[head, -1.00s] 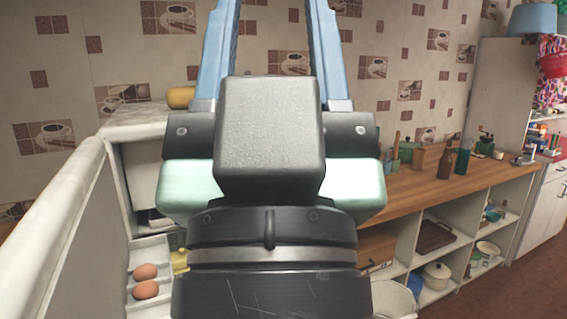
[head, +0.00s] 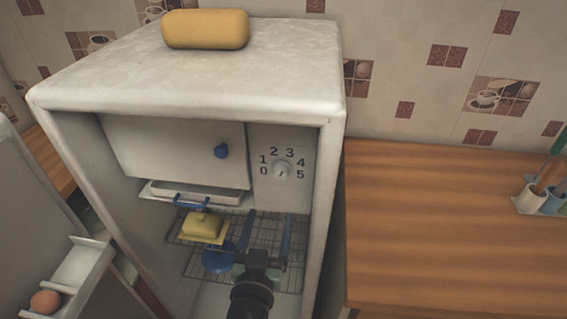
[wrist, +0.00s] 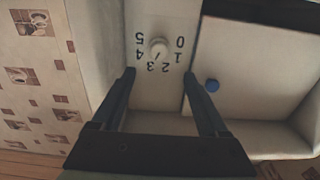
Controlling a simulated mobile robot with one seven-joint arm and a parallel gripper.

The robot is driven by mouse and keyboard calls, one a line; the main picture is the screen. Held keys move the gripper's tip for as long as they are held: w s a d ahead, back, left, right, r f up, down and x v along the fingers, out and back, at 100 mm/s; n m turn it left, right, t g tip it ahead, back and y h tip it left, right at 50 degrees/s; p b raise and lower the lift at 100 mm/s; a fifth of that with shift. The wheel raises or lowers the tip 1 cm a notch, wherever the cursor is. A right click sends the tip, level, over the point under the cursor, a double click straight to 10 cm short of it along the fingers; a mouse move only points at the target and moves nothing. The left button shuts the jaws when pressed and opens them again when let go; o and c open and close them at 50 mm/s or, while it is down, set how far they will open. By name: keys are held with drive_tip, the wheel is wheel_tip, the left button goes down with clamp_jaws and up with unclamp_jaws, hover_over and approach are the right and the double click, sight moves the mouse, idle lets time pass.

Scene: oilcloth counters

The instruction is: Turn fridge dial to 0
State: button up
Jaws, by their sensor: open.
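The fridge (head: 325,190) stands open. Its white dial (head: 282,170) sits on the inner panel right of the freezer flap, ringed by the numbers 0 to 5. In the wrist view the dial (wrist: 158,47) appears upside down, ahead of and between the fingers. A small dark mark on its lower edge lies near 2 and 3, but the exact setting is too small to tell. My gripper (head: 270,214) is open and empty, inside the fridge below the dial, with its blue fingers pointing up. The fingers (wrist: 158,72) seem apart from the dial.
The freezer flap (head: 175,150) has a blue knob (head: 221,151). A wire shelf (head: 265,235) holds a yellow butter dish (head: 202,224) and a blue item (head: 217,258) is near my gripper. The open door with an egg (head: 45,302) is at left. A wooden counter (head: 440,220) is at right.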

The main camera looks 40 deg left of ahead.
sight(280, 177)
drive_tip(key=x, duration=1.2)
drive_tip(key=shift+w+a, duration=0.2)
drive_tip(key=shift+w, duration=0.1)
clamp_jaws()
